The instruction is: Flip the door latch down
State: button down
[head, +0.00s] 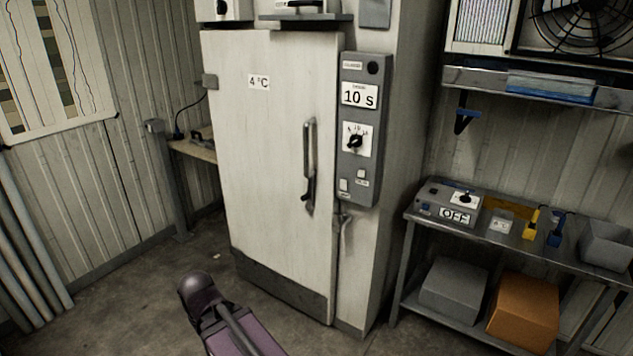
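A tall off-white cabinet door (268,150) with a "4 °C" label is shut in the head view. A vertical metal handle (309,150) stands near its right edge. A dark lever piece (309,194) sits at the handle's lower end. A small grey latch-like part (345,222) is on the frame just right of the door, below the control panel, and hangs downward. I cannot tell which of these is the door latch. Part of my arm shows at the bottom, low in front of the door and apart from it. My gripper's fingers are not visible.
A grey control panel (357,130) reading "10 s" is right of the door. A metal bench (477,236) at the right carries an "OFF" box (450,204) and small tools, with grey and orange boxes below. Pipes (25,260) lean at the left. Floor before the door is clear.

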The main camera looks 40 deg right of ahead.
aim_at(307, 196)
jog(key=z, duration=0.5)
jog(key=i, duration=1.05)
jog(key=z, duration=0.3)
